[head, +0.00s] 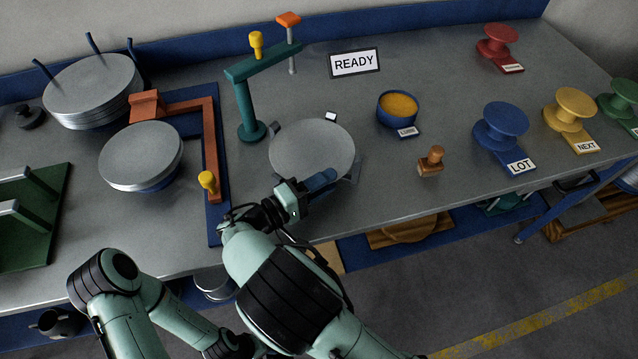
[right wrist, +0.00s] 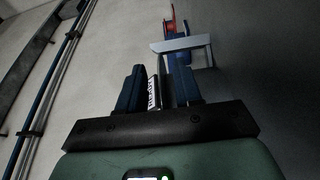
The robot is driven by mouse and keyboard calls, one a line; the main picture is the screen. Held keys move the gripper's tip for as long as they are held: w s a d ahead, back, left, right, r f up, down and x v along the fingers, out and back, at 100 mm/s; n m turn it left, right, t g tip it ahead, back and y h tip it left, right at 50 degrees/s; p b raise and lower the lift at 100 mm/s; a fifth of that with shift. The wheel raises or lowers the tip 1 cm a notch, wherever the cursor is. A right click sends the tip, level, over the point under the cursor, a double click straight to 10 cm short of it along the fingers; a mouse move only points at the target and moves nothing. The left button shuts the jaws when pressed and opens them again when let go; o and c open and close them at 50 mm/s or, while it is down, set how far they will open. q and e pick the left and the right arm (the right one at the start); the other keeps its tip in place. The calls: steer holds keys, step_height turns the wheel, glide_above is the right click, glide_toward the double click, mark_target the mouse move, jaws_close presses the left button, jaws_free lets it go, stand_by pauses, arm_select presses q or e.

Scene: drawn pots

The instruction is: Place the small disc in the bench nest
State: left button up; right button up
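A pale grey disc (head: 312,148) lies flat near the middle of the bench, with small grey brackets (head: 355,168) at its right edge. I cannot tell whether it sits in a nest. Another grey disc (head: 141,154) rests on a blue base at the left, beside an orange-brown frame (head: 212,145). My right gripper (head: 321,182) is at the near edge of the middle disc, its blue fingers pointing right. My left gripper is not in view.
A disc stack (head: 93,90) stands back left. A teal post with an arm (head: 245,105) rises behind the middle disc. A blue bowl (head: 398,108), a wooden stamp (head: 431,162) and a blue LOT spool (head: 501,125) stand to the right. Bare bench lies between them.

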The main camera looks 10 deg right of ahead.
jaws_close()
steer(key=shift+w, duration=0.1)
steer(key=shift+w, duration=0.35)
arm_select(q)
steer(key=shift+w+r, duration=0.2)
arm_select(e)
steer(key=shift+w+r, duration=0.15)
steer(key=shift+r, duration=0.05)
